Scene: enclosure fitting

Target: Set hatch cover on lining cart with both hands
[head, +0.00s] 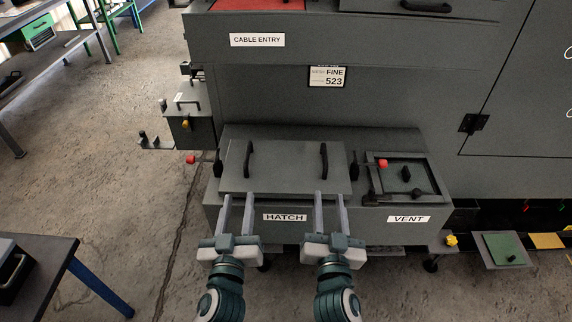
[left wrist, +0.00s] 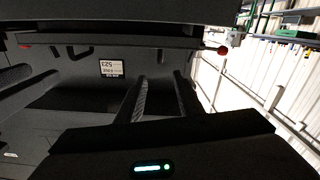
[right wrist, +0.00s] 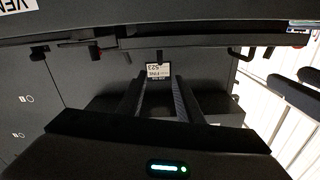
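The hatch cover (head: 286,168) is a flat grey panel with two upright black handles, lying on top of the low unit labelled HATCH. My left gripper (head: 237,196) is open and empty, its fingers pointing at the cover's near edge, short of the left handle (head: 249,160). My right gripper (head: 329,196) is open and empty in the same way, short of the right handle (head: 324,161). Both wrist views show the fingers apart with nothing between them. I cannot identify a lining cart in these views.
The vent cover (head: 391,174) with red and black knobs is right of the hatch cover. The tall grey enclosure (head: 400,95) rises behind. A small grey box (head: 190,130) projects at the left. A dark table (head: 52,262) stands at lower left; floor between is clear.

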